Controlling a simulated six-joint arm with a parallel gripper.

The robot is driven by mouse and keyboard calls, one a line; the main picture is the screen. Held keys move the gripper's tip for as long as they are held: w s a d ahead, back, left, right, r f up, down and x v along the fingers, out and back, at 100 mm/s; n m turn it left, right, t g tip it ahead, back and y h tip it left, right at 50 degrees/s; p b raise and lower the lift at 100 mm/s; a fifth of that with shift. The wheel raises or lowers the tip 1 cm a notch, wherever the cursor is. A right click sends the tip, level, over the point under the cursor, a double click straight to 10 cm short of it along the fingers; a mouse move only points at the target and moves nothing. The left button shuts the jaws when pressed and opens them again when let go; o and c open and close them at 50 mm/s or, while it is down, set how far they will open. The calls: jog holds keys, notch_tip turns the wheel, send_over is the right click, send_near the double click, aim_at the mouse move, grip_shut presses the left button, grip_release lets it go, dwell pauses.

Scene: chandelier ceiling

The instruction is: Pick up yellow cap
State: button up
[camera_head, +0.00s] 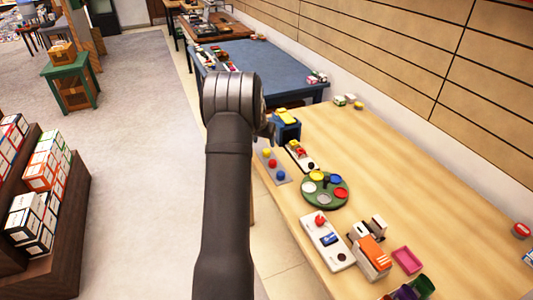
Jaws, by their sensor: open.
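Several yellow things show on the wooden table, and I cannot tell which is the yellow cap. A yellow piece (288,116) lies on top of a blue box (286,131) at the table's far left corner. A yellow disc (317,176) sits on a round green tray (325,202) with other coloured discs. A yellow knob (267,153) is on a grey plate (275,168) with red and blue knobs. My gripper (268,130) is open, mostly hidden behind my wrist, just left of the blue box. No held object is visible.
The wooden table (430,205) is clear at its middle right. A blue table (270,65) stands behind, and a panelled wall runs along the right.

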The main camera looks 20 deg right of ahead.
aim_at(267, 150)
jog(key=x, duration=0.7)
jog(key=shift+w+f, duration=0.1)
jog(key=c, duration=1.1)
